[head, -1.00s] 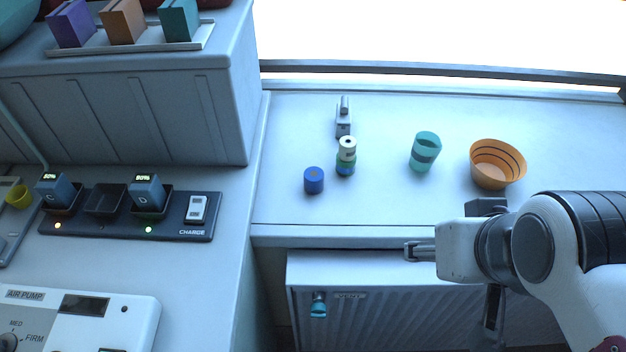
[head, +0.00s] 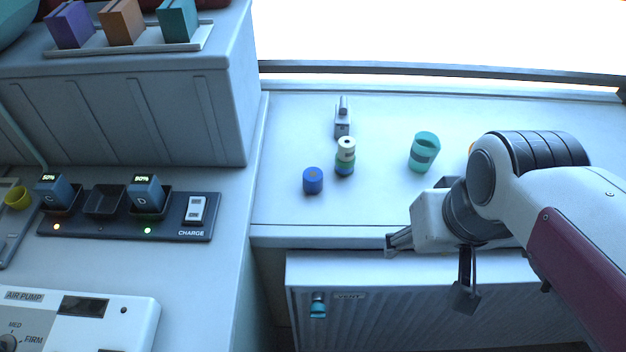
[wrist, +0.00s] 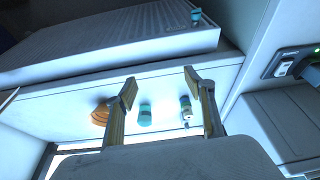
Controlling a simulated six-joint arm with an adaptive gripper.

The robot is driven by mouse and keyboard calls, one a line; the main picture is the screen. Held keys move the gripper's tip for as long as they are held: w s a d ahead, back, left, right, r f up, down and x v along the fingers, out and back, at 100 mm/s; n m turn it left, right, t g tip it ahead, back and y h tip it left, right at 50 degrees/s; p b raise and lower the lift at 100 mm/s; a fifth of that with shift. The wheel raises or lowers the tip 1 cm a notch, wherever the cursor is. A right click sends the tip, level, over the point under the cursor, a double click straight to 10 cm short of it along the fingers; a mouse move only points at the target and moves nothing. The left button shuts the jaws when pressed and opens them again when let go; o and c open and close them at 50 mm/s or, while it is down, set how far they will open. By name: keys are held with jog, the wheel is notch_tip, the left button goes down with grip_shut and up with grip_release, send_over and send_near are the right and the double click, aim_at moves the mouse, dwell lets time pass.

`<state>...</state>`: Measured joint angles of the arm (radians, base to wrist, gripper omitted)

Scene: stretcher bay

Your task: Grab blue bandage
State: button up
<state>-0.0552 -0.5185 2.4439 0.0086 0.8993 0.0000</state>
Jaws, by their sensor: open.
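A blue bandage roll (head: 313,181) stands alone on the white counter, left of a small stack of rolls. The stack (wrist: 186,104) shows beside the right finger; I cannot make out the lone blue roll there.
A teal cup (head: 424,152) stands right of the stack. An orange bowl (wrist: 101,114) is mostly hidden by my arm in the head view. A small grey device (head: 342,121) stands behind the stack. A raised cabinet (head: 120,110) bounds the counter at left.

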jog(key=w+a+f+m+g, duration=0.1)
jog(key=w+a+f+m, duration=0.1)
jog(key=w, duration=0.3)
jog(key=w+a+f+m+g, duration=0.1)
jog(key=w+a+f, duration=0.1)
jog(key=w+a, duration=0.15)
jog(key=m+y, duration=0.2)
jog(key=m, duration=1.8)
send_over(314, 174)
jog(key=d, duration=0.2)
jog(key=f, duration=0.4)
jog(key=s+f, duration=0.1)
jog(key=f, duration=0.1)
jog(key=shift+a+f, duration=0.15)
jog(key=shift+f, duration=0.05)
jog(key=shift+w+m, duration=0.1)
jog(key=shift+m, duration=1.1)
jog(key=shift+x, duration=1.3)
jog(key=shift+a, duration=0.1)
